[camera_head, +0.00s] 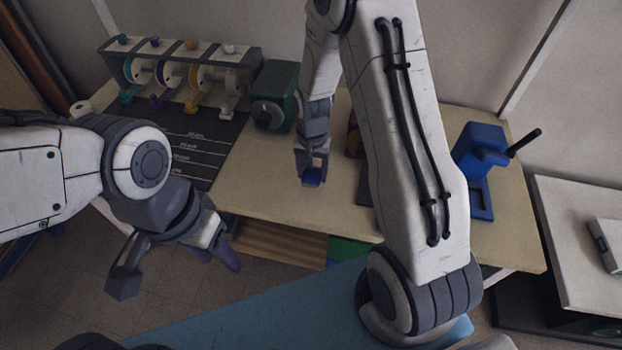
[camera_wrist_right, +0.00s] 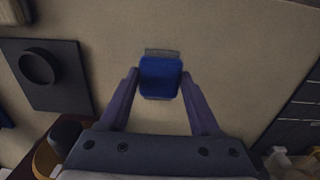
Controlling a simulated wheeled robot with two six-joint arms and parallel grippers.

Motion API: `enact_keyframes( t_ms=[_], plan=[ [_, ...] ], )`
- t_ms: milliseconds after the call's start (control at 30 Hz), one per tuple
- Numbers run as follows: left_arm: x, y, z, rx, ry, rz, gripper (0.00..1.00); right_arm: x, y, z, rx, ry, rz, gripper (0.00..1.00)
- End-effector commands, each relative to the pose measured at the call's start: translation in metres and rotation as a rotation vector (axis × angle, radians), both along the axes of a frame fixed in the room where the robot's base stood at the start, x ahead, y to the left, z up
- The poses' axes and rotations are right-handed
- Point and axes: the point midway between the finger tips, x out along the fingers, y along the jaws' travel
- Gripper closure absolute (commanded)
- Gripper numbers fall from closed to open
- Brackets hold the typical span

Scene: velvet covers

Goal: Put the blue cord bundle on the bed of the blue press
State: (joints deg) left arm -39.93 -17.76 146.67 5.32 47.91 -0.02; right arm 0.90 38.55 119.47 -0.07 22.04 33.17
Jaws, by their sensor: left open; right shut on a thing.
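My right gripper (camera_head: 312,172) is shut on the blue cord bundle (camera_head: 312,180), a small blocky blue thing above the middle of the table. In the right wrist view the bundle (camera_wrist_right: 160,78) sits between the two fingertips, with a greyish strip at its far edge. The blue press (camera_head: 484,160) stands upright at the right end of the table, with a black lever pointing up and right. Its low bed (camera_head: 479,201) looks bare, though my right arm stands just left of it. My left gripper (camera_head: 175,268) is open and empty, in front of the table.
A spool rack (camera_head: 180,72) and a green machine (camera_head: 275,95) stand at the back left. A dark mat with white lines (camera_head: 190,145) lies before the rack. A dark plate with a round piece (camera_wrist_right: 42,75) is left in the wrist view. The table middle (camera_head: 250,180) is clear.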

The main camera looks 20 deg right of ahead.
Motion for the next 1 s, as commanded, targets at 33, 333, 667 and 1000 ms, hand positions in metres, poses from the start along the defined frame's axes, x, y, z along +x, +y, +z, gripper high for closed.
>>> enact_keyframes(
  t_ms=[33, 333, 667, 1000],
  plan=[
    [0.0, 0.0, 0.001, 0.0, 0.0, 0.0, 0.5, 0.002, 0.002, -0.002, 0.0, 0.0, 0.001, 0.98],
    [0.0, 0.0, 0.007, 0.0, 0.0, 0.0, 0.5, 0.001, 0.001, -0.039, 0.0, 0.001, 0.0, 0.98],
    [0.0, 0.0, 0.006, 0.0, 0.0, 0.0, 0.5, 0.002, 0.001, -0.043, 0.0, -0.001, 0.0, 0.98],
    [0.0, 0.0, 0.005, 0.0, 0.0, 0.0, 0.5, 0.002, 0.001, -0.045, 0.0, -0.001, 0.0, 0.07]
  ],
)
